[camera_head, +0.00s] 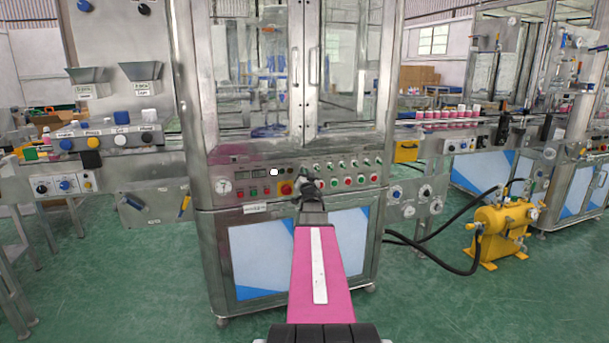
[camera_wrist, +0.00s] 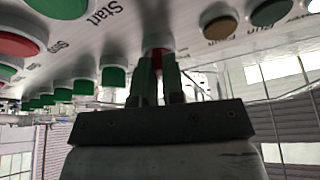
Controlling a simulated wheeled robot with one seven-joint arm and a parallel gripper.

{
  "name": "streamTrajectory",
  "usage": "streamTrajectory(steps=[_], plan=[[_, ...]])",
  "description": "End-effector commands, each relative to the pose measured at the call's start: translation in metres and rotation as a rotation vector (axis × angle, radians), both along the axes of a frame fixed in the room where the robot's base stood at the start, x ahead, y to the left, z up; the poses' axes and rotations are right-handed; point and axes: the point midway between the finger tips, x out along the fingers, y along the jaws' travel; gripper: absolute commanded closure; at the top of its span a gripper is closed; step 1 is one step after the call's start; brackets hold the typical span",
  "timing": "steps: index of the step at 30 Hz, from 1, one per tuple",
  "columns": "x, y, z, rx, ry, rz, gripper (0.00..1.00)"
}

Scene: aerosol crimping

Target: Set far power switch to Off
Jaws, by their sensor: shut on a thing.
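Green knobs (camera_wrist: 113,76) and red stop buttons (camera_wrist: 15,43) sit beside it. Round lamps (camera_wrist: 219,27) are on the other side. A gauge (camera_head: 223,186) is on the panel's left. A yellow tank (camera_head: 500,229) with black hoses stands on the floor at right.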

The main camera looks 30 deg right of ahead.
Motion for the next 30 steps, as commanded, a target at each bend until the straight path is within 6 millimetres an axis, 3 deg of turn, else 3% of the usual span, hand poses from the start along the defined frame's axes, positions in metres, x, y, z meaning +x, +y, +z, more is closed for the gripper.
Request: streamTrajectory(steps=[18,30], plan=[[-0.0008,-0.0043,-0.0001,-0.550,0.131,-0.001,1.00],[-0.0012,-0.0047,0.0000,-0.786,0.189,0.000,1.00]])
